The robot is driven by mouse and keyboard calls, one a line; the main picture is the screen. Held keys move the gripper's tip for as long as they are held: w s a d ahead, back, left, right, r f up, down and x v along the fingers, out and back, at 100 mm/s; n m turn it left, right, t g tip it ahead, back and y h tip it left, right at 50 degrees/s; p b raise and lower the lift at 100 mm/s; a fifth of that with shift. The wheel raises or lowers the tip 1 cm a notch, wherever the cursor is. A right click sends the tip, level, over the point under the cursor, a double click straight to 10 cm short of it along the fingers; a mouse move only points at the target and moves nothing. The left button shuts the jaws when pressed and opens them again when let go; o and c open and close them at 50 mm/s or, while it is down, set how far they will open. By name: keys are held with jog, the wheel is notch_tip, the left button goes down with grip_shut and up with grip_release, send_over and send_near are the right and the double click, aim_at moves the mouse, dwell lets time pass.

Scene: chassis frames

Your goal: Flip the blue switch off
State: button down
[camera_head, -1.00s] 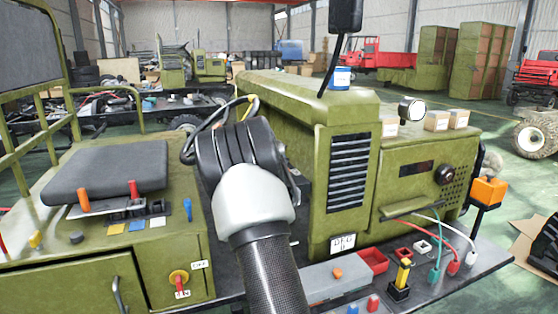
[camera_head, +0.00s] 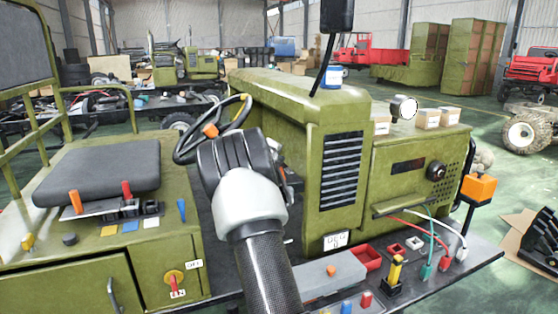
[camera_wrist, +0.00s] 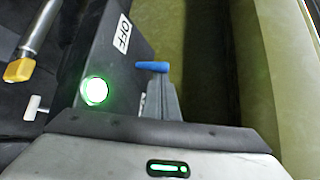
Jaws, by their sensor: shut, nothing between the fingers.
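A blue switch lever (camera_wrist: 151,66) shows in the wrist view, pointing left above a dark panel (camera_wrist: 135,75). A white OFF label (camera_wrist: 122,34) is on that panel, up and left of the lever. A lit green lamp (camera_wrist: 94,91) is below the label. My gripper (camera_wrist: 163,84) is shut with nothing held. In the head view my wrist hides my fingers and this switch.
A yellow-tipped lever (camera_wrist: 20,70) and a white handle (camera_wrist: 36,108) stand left in the wrist view. A green wall (camera_wrist: 205,60) is on the right. The head view shows a steering wheel (camera_head: 243,112), seat (camera_head: 100,172) and green hood (camera_head: 300,98) around my arm.

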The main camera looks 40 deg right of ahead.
jog(key=shift+w+a+r+p, duration=0.1)
jog(key=shift+a+r+p, duration=0.05)
jog(key=shift+a+p, duration=0.3)
dwell(0.5)
jog(key=shift+w+a+b, duration=0.15)
jog(key=shift+a+b, duration=0.3)
jog(key=shift+a, duration=0.05)
jog(key=shift+a+r+p, duration=0.1)
jog(key=shift+a+p, duration=0.1)
jog(key=shift+p, duration=0.1)
jog(key=shift+w+a+r, duration=0.15)
jog(key=shift+a, duration=0.3)
